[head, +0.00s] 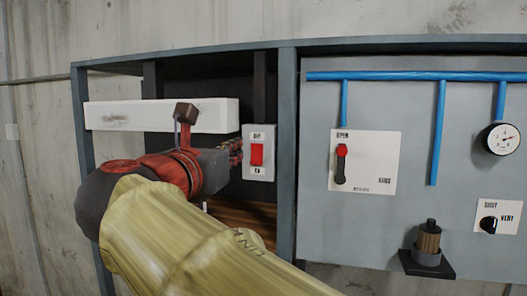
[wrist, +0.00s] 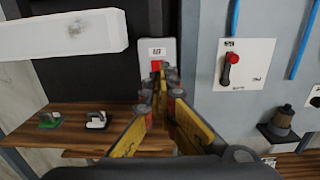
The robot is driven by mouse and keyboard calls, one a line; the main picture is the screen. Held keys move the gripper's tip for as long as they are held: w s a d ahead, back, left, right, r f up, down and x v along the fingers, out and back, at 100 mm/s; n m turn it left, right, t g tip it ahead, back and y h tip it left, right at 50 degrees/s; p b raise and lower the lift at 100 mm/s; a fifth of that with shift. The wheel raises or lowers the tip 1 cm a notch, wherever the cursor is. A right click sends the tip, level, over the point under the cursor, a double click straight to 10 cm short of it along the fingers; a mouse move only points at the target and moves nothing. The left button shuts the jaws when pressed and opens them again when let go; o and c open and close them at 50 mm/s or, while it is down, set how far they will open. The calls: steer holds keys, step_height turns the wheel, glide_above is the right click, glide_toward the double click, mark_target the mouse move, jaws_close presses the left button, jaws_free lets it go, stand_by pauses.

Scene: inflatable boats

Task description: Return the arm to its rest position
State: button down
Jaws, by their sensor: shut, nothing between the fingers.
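My arm reaches in from the bottom of the head view, with my gripper (head: 238,152) just left of the red switch (head: 257,154) on its white plate (head: 258,172). In the wrist view my gripper (wrist: 160,82) is shut and empty, its yellow fingers meeting in front of the same plate (wrist: 170,46). The red rocker (wrist: 156,66) shows just beyond the fingertips. Whether the tips touch it I cannot tell. The lower part of the plate is hidden by the fingers in the wrist view.
A white box (head: 215,115) juts out left of the switch. A lever panel (head: 375,178), blue pipes (head: 441,130), a gauge (head: 501,139) and a dark fitting on a bracket (head: 427,262) are on the right. A wooden shelf (wrist: 80,132) holds a green item (wrist: 49,120) and a white item (wrist: 96,120).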

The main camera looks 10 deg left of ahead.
steer(key=shift+w+d, duration=0.1)
steer(key=shift+w, duration=0.05)
steer(key=s+d+f+m+g+y+b, duration=0.1)
steer(key=s+f+m+g, duration=0.15)
steer(key=f+m, duration=0.7)
steer(key=s+d+f+m+g+y+b, duration=0.15)
steer(key=f+g, duration=0.25)
steer(key=f, duration=1.2)
steer(key=s+d+f+m+g+b, duration=0.2)
steer(key=s+d+f+m+b, duration=0.4)
steer(key=d+f, duration=0.5)
steer(key=s+d+f+m+g+b, duration=0.2)
steer(key=s+d+f+m+b, duration=0.4)
steer(key=f, duration=1.2)
steer(key=s+d+f+m+g+b, duration=0.2)
steer(key=s+d+f+m+b, duration=0.4)
steer(key=d+f+m+b, duration=0.4)
steer(key=d+f+m+h, duration=0.1)
steer(key=d+f+m, duration=0.1)
steer(key=d+f, duration=0.3)
steer(key=shift+d+f+b, duration=0.3)
steer(key=shift+d, duration=0.5)
